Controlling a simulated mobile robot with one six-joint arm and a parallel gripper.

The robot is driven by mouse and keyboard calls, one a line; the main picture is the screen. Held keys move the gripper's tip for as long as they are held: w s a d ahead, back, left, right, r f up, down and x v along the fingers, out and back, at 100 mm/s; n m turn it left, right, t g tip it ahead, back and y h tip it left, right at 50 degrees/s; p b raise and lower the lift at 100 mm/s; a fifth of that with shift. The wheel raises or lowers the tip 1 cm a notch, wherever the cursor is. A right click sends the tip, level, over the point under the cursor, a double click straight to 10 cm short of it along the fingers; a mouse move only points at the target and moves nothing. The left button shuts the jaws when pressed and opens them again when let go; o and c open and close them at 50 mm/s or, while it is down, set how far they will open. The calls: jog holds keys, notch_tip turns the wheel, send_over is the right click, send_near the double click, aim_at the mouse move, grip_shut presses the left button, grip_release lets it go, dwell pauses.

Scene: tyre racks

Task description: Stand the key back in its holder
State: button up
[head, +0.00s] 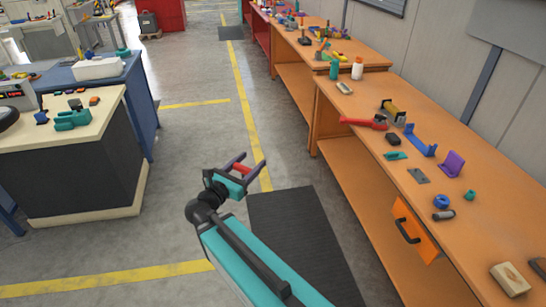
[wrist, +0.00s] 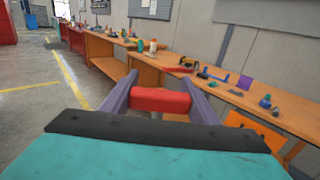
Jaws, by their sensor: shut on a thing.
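My gripper (head: 250,163) is in the air over the aisle, left of the orange workbench. Its two purple-grey fingers are shut on a red bar-shaped piece, taken as the key (wrist: 160,100), which lies crosswise between them. The red piece also shows in the head view (head: 241,170); its ends are hidden by the fingers. A beige block with a dark hole (head: 510,279) lies at the near right end of the workbench. I cannot tell for sure whether it is the holder.
The orange workbench (head: 445,252) on the right carries a red-handled tool (head: 363,122), a blue bracket (head: 420,142), a purple bracket (head: 452,163) and small parts. An orange door or drawer front (head: 416,230) juts out below its edge. A cream-topped bench (head: 95,150) stands left.

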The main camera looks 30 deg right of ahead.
jog(key=a+r+n+t+y+p, duration=0.1)
jog(key=a, duration=0.8)
jog(key=shift+s, duration=0.25)
jog(key=shift+d+r, duration=0.1)
